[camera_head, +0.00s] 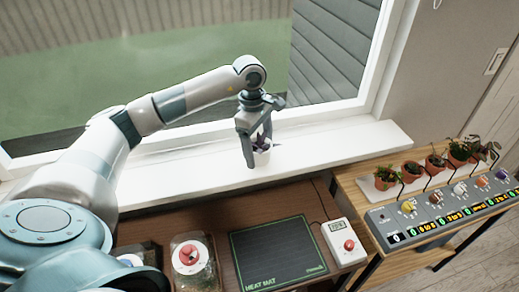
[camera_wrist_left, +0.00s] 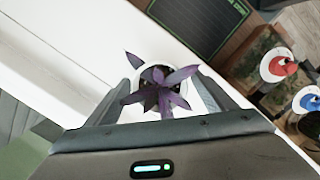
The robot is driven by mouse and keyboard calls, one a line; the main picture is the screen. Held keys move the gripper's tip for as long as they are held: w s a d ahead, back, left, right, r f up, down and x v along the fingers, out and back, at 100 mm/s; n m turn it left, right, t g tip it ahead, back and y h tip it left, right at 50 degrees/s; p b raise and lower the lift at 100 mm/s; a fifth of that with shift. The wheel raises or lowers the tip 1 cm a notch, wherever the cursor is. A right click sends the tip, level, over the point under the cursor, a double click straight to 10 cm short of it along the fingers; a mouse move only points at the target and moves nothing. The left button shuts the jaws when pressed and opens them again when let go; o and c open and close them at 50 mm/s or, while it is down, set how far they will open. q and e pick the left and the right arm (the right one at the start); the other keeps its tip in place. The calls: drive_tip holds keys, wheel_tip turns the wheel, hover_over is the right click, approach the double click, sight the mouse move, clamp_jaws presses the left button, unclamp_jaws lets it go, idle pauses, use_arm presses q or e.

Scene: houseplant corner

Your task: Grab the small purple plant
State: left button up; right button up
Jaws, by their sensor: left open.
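The small purple plant (camera_wrist_left: 160,92) stands in a white pot (camera_wrist_left: 143,75) on the white windowsill. In the head view the plant (camera_head: 262,142) is partly hidden by my left gripper (camera_head: 255,138). My left gripper points down over it and is open, with one finger on each side of the pot. I cannot tell whether the fingers touch the pot. My right gripper is not in view.
The white windowsill (camera_head: 330,148) is otherwise clear, with the window close behind. Below it, a brown table holds a heat mat (camera_head: 278,252), a white controller with a red knob (camera_head: 343,243) and a red-topped jar (camera_head: 189,254). At right are several potted plants (camera_head: 411,170) and a control panel (camera_head: 440,208).

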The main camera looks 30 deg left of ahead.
use_arm(q)
drive_tip(key=shift+f, duration=0.25)
drive_tip(key=c, duration=1.2)
drive_tip(key=shift+w+r, duration=0.1)
